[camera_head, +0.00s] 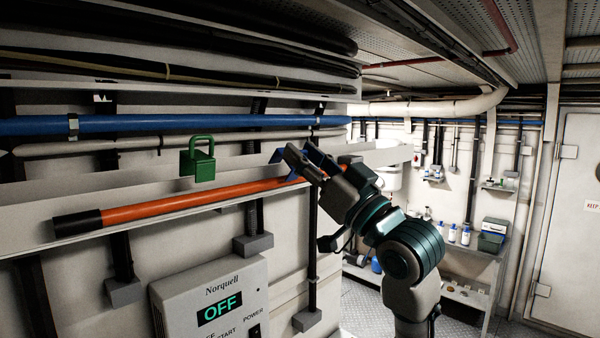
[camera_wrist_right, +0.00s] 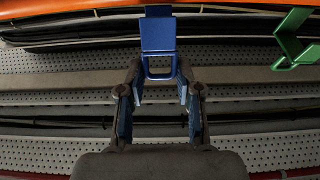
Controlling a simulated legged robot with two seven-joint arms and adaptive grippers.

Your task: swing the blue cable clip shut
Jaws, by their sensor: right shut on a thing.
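The blue cable clip (camera_head: 280,156) is at the orange cable's right part in the head view, partly hidden by my right gripper. In the wrist view the blue clip (camera_wrist_right: 158,38) is a flat plate with a loop-like lower end between my fingers. My right gripper (camera_head: 311,160) is shut on the clip, and its fingers (camera_wrist_right: 158,76) stand on both sides of that lower end. Whether the clip is latched cannot be told. The orange cable (camera_head: 190,204) with a black end lies along the white tray. My left gripper is not in view.
A green clip (camera_head: 198,165) stands open to the left of the blue one, and it shows in the wrist view (camera_wrist_right: 292,45). A blue pipe (camera_head: 180,123) runs above. A Norquell box (camera_head: 215,300) reading OFF is mounted below the tray (camera_head: 30,218).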

